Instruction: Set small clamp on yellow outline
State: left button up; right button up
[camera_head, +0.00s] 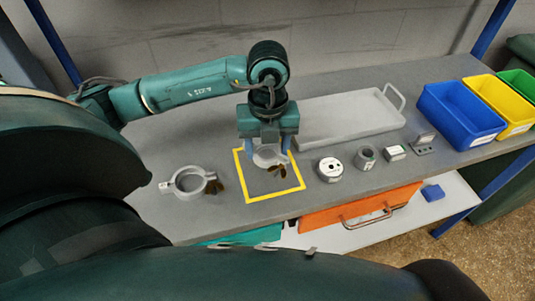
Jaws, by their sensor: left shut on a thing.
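The small clamp (267,157), a pale grey ring with a brown wing-like part, is in my left gripper (270,150). The gripper points down and is shut on it. The clamp shows over the upper part of the yellow outline (246,188), a square marked on the grey bench top. I cannot tell whether the clamp touches the bench. A larger, similar clamp (190,184) lies on the bench left of the outline. My right gripper does not show.
A grey tray (345,117) with handles lies behind and right of the outline. Right of the outline stand a white round part (330,169), a grey ring (365,157) and small blocks (395,152). Blue (463,115) and yellow (503,100) bins stand at the right.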

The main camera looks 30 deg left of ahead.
pick_arm(q)
notch_tip(320, 180, down, 2)
jog(key=shift+f, duration=0.55)
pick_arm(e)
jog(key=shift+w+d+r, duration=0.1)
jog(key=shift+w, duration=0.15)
pick_arm(q)
jog(key=shift+f, duration=0.1)
jog(key=o, duration=1)
jog(key=shift+r, duration=0.3)
notch_tip(320, 180, up, 12)
jog(key=shift+f, duration=0.15)
